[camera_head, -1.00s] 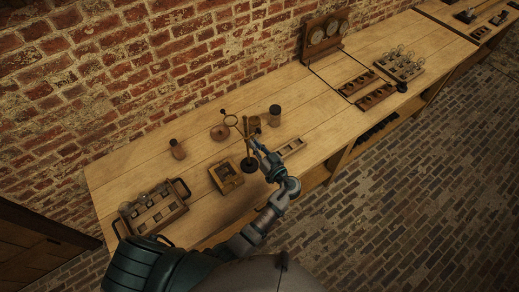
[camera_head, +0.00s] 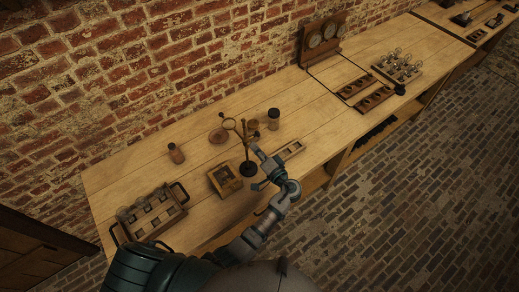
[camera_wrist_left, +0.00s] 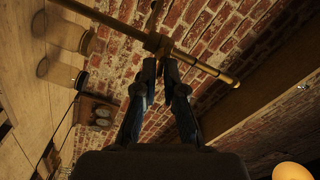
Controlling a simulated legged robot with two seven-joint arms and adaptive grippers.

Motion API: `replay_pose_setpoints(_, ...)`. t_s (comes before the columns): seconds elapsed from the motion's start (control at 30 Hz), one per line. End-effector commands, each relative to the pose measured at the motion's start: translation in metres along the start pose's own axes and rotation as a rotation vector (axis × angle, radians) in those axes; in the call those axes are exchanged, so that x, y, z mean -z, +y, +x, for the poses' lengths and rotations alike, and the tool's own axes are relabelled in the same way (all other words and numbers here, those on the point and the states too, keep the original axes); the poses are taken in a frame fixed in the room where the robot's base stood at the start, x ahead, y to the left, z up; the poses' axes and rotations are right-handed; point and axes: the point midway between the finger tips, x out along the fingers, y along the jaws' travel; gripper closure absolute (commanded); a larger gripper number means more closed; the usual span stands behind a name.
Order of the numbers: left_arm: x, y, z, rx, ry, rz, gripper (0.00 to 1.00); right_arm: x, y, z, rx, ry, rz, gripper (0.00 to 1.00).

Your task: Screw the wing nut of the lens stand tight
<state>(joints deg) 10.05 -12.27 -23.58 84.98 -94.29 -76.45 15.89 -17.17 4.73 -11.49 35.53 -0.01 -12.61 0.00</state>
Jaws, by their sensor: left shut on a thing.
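The lens stand (camera_head: 243,140) stands upright on the bench, with a dark round base (camera_head: 248,168), a thin post and a ring at its top left. My left gripper (camera_head: 256,152) reaches it from the front right. In the left wrist view the brass rod and clamp (camera_wrist_left: 158,42) of the stand cross just beyond the fingertips (camera_wrist_left: 161,64). The fingers converge at the clamp and are shut on the wing nut, which is mostly hidden between the tips. My right gripper is in neither view.
A small wooden box (camera_head: 225,180) stands left of the stand's base. A jar rack (camera_head: 150,215) is at the left end, and a dark-topped jar (camera_head: 273,119) stands behind. A slotted tray (camera_head: 289,151) lies right of the gripper. The bench front is mostly clear.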

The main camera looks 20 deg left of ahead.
Motion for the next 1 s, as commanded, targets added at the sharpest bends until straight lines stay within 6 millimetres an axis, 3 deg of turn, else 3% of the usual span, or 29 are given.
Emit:
replay_pose_setpoints(0.03, 0.001, -0.007, 0.009, 0.018, -0.002, 0.037, 1.0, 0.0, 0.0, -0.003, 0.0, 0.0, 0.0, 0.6)
replay_pose_setpoints(0.5, 0.001, -0.002, 0.009, 0.016, -0.003, 0.34, 1.0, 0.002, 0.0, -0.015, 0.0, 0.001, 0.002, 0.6)
replay_pose_setpoints(1.0, 0.001, 0.0, 0.009, 0.015, -0.003, 0.407, 1.0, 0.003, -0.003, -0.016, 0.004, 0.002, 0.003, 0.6)
